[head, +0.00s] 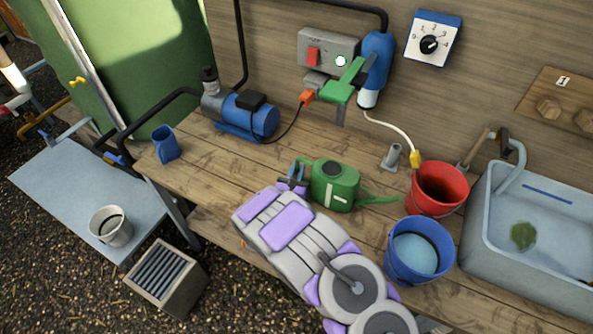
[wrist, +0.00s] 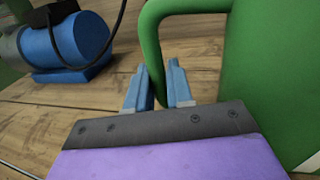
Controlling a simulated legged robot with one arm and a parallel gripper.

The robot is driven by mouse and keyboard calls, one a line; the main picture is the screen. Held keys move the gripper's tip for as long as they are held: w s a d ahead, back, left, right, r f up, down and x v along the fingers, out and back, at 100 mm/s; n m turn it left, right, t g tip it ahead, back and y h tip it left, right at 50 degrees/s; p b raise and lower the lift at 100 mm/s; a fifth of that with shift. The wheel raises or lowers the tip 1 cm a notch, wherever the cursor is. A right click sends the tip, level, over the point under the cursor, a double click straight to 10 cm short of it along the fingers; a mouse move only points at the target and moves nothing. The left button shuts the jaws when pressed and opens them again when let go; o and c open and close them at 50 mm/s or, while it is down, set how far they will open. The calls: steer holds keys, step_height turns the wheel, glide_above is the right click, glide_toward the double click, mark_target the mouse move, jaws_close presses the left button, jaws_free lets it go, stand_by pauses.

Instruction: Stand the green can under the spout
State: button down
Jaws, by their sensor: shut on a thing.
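The green can (head: 335,188), a watering can with a long spout of its own pointing right, is upright at the bench's middle. I cannot tell whether its base touches the wood. My gripper (head: 297,170) is at its left side, shut on its handle. In the wrist view the green handle (wrist: 152,45) runs down between the blue fingertips (wrist: 163,82), and the can's body (wrist: 270,75) fills the right side. A grey curved spout (head: 513,150) rises at the sink's back left corner, with nothing standing under it.
A red bucket (head: 437,190) with a yellow-ended hose and a blue bucket (head: 416,252) stand between the can and the sink (head: 540,285). A short grey pipe (head: 391,158) stands behind. A blue pump (head: 245,115) and blue jug (head: 165,144) are left.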

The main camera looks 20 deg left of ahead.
steer(key=shift+f, duration=0.2)
steer(key=c, duration=1.3)
jaws_free()
steer(key=shift+f, duration=0.1)
steer(key=shift+c, duration=0.2)
steer(key=o, duration=0.4)
steer(key=shift+s, duration=0.1)
steer(key=s+d+p, duration=0.1)
steer(key=s, duration=0.4)
steer(key=s+p, duration=0.1)
steer(key=s, duration=0.5)
steer(key=s+d+p, duration=0.1)
steer(key=s+p, duration=0.1)
steer(key=s, duration=0.4)
steer(key=shift+d, duration=0.3)
